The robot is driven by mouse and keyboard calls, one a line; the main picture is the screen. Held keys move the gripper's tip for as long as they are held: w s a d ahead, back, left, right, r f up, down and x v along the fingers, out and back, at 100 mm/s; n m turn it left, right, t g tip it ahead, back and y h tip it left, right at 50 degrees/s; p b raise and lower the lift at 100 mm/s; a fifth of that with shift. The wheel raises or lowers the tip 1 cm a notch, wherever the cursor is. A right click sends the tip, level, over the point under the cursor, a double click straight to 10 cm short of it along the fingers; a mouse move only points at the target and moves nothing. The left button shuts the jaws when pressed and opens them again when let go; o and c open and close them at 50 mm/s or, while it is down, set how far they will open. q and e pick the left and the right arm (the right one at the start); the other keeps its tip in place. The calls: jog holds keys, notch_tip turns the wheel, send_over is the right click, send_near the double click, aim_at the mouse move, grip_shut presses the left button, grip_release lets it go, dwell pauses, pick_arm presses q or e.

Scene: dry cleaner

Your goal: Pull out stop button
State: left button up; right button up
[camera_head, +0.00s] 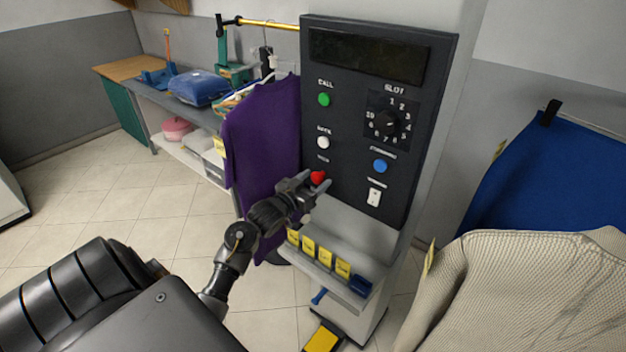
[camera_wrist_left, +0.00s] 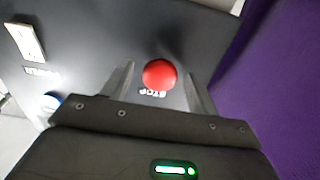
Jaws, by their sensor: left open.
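The red stop button (camera_head: 317,178) sits low on the left side of the dark control panel (camera_head: 345,160). In the left wrist view the round red button (camera_wrist_left: 159,74) shows above its STOP label. My left gripper (camera_head: 309,186) is at the button, with its fingers apart. In the left wrist view my left gripper (camera_wrist_left: 160,88) has one finger on each side of the button, with gaps visible between fingers and button. Whether the fingertips touch the panel face cannot be told. My right gripper is not in view.
The panel also has a green button (camera_head: 324,99), a white button (camera_head: 323,142), a blue button (camera_head: 380,166), a dial (camera_head: 386,123) and a white switch (camera_head: 374,197). A purple garment (camera_head: 265,140) hangs close on the left. A shelf with yellow tags (camera_head: 325,257) lies below.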

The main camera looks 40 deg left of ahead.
pick_arm(q)
grip_shut()
jog(key=shift+s+a+p, duration=0.1)
jog(key=shift+s+p, duration=0.3)
jog(key=shift+s, duration=0.45)
jog(key=shift+d, duration=0.25)
jog(key=shift+c, duration=2.3)
grip_release()
jog(key=shift+a, duration=0.15)
jog(key=o, duration=0.5)
jog(key=shift+c, duration=0.2)
jog(key=shift+s, duration=0.1)
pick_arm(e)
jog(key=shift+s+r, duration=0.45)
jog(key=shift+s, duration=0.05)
